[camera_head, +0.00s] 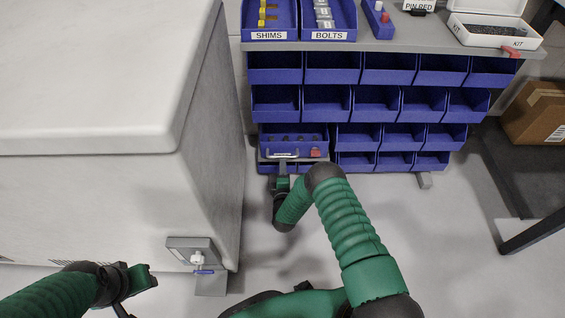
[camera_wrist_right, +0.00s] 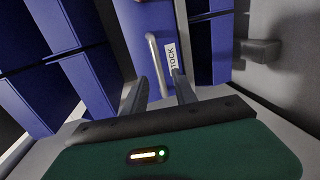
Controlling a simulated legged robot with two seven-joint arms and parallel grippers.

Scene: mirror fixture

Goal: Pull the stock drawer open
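The stock drawer (camera_head: 308,145) is a blue drawer low at the left of the bin rack. Small dark items show inside over its front. In the right wrist view its blue front (camera_wrist_right: 141,22) carries a grey bar handle (camera_wrist_right: 153,58) and a white label reading "STOCK" (camera_wrist_right: 171,56). My right gripper (camera_head: 282,166) is at the drawer front. In the wrist view its two fingers (camera_wrist_right: 160,88) are apart, with the handle just beyond and between the tips; contact is not clear. My left gripper (camera_head: 142,277) is at the lower left, away from the drawer; its fingers are unclear.
Rows of blue bins (camera_head: 375,103) surround the drawer. A shelf above holds shims and bolts bins and a white kit box (camera_head: 490,34). A large white cabinet (camera_head: 90,80) stands close on the left. A cardboard box (camera_head: 535,115) is at right.

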